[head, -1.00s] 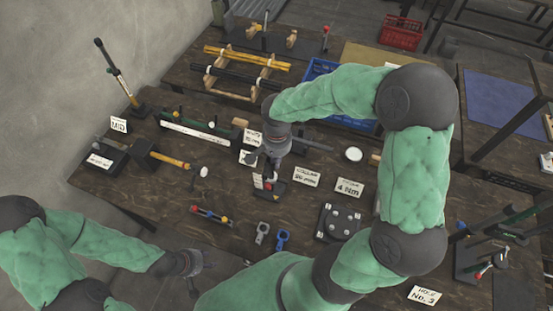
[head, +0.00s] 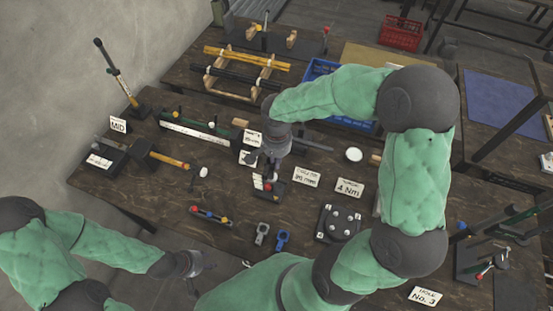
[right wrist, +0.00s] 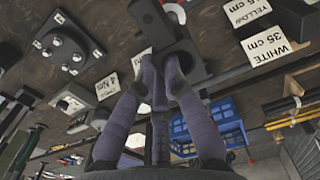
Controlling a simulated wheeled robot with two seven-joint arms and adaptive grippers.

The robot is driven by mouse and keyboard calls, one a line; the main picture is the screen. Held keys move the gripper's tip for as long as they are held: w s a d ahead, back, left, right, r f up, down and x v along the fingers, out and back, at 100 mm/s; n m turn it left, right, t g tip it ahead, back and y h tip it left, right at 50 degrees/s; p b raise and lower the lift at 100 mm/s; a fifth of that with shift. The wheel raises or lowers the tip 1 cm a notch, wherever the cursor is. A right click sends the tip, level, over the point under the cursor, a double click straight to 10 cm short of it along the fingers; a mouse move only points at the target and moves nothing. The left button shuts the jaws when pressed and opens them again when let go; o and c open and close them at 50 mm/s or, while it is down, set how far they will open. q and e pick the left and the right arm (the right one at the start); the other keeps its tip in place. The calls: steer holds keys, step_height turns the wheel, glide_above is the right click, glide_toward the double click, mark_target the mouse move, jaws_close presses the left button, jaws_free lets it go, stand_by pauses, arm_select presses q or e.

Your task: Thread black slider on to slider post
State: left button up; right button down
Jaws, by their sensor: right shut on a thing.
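My right gripper (head: 267,170) points down over a small black base (head: 272,192) with a red-and-white part near mid-table. In the right wrist view its fingers (right wrist: 165,75) are closed in on a dark piece, apparently the black slider, mostly hidden between the fingertips. A black block (right wrist: 150,22) and a black plate (right wrist: 187,62) lie just beyond the fingertips. I cannot make out the slider post or tell whether the slider is around it. My left gripper (head: 202,276) is open and empty, off the table's front edge.
A grey clamp-shaped part (head: 262,232) and a blue one (head: 283,238) lie in front of the base. A black plate with silver discs (head: 342,222) lies right of them. Label cards (head: 306,176) stand close right of the gripper.

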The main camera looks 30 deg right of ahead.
steer(key=shift+f+b, duration=1)
steer(key=shift+f, duration=0.25)
steer(key=c, duration=1.3)
jaws_free()
steer(key=shift+o, duration=0.2)
steer(key=shift+r, duration=0.1)
step_height(320, 180, up, 12)
